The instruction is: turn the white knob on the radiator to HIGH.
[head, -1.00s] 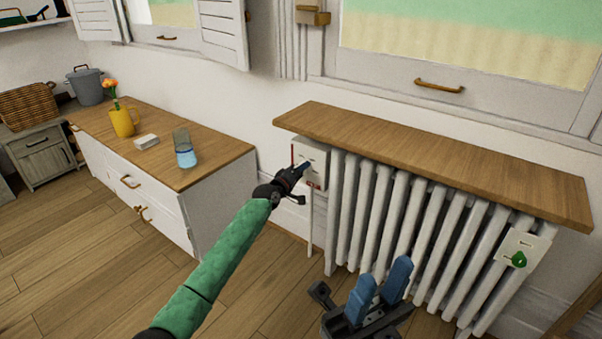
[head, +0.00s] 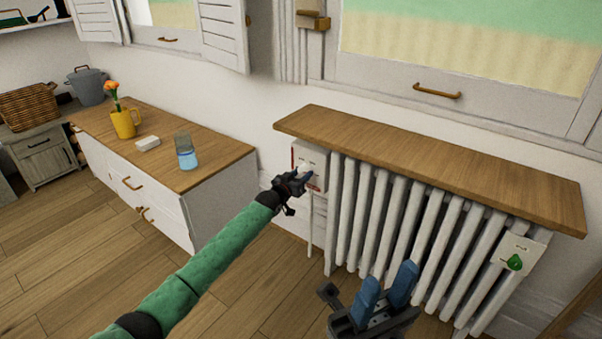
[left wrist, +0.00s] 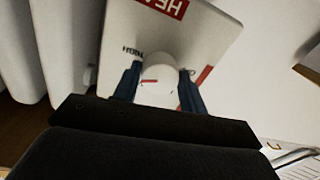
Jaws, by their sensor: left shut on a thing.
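A short red mark on the knob points left in the left wrist view, below small dark lettering that seems to read HIGH (left wrist: 132,50). My left gripper (head: 303,174) is shut on the knob, with one dark blue finger on each side in the left wrist view (left wrist: 158,90). My right gripper (head: 388,285) is open and empty, in front of the radiator (head: 400,225).
A wooden shelf (head: 430,168) overhangs the radiator. A green knob (head: 514,262) is on a plate at its right end. A low cabinet (head: 215,160) at left carries a glass (head: 186,152), a white block (head: 147,144) and a yellow mug (head: 123,122). The floor in front is clear.

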